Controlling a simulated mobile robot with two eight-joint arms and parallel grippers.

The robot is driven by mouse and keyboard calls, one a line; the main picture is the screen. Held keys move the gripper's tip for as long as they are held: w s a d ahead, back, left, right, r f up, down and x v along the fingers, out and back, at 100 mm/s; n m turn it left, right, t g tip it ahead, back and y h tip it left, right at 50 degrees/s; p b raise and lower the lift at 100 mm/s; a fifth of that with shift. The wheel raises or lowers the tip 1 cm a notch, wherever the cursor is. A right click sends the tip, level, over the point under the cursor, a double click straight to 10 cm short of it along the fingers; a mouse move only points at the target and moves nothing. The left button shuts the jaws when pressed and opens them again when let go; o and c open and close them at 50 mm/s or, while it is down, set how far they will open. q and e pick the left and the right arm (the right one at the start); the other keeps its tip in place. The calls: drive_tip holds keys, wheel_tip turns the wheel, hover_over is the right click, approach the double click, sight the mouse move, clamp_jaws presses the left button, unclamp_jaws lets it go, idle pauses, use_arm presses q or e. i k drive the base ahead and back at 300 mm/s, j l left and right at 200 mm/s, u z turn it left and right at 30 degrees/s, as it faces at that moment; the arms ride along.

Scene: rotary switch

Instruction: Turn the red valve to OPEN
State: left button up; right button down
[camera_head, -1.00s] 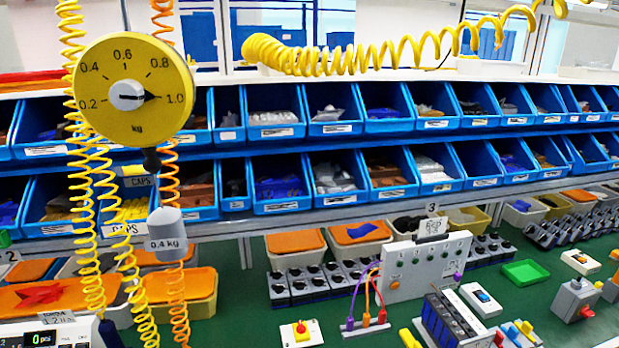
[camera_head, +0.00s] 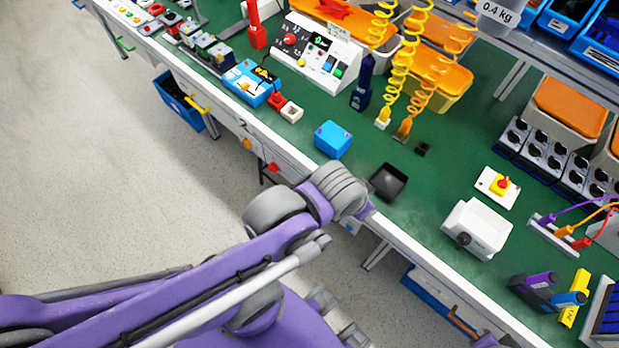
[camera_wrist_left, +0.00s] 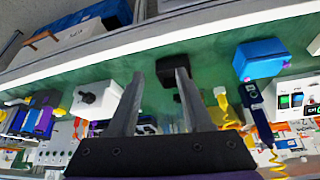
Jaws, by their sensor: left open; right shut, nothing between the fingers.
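A white plate carrying a yellow base with a small red knob (camera_head: 502,184) lies on the green bench at the right; this looks like the red valve. I cannot read any OPEN mark or the knob's setting. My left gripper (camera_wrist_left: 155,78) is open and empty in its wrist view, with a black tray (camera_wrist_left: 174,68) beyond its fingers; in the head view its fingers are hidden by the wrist. My right gripper (camera_head: 487,341) barely shows at the bottom edge, shut and empty, well short of the knob.
A white box (camera_head: 477,228) with a dark knob stands between the bench's front edge and the switch. A blue box (camera_head: 332,139) and the black tray (camera_head: 389,181) lie left of it. An orange-topped bin (camera_head: 568,108) and grey socket blocks stand behind.

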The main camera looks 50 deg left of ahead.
sight(273, 168)
drive_tip(key=u, duration=0.45)
drive_tip(key=j+u, duration=0.1)
drive_tip(key=u, duration=0.4)
drive_tip(key=i+u, duration=0.1)
drive_tip(key=u, duration=0.8)
drive_tip(key=k+j, duration=0.1)
drive_tip(key=j, duration=0.25)
drive_tip(key=k+j+z, duration=0.15)
drive_tip(key=j, duration=0.25)
drive_tip(key=k+j, duration=0.1)
drive_tip(key=j, duration=0.25)
drive_tip(key=k+j+z, duration=0.1)
drive_tip(key=j, duration=0.25)
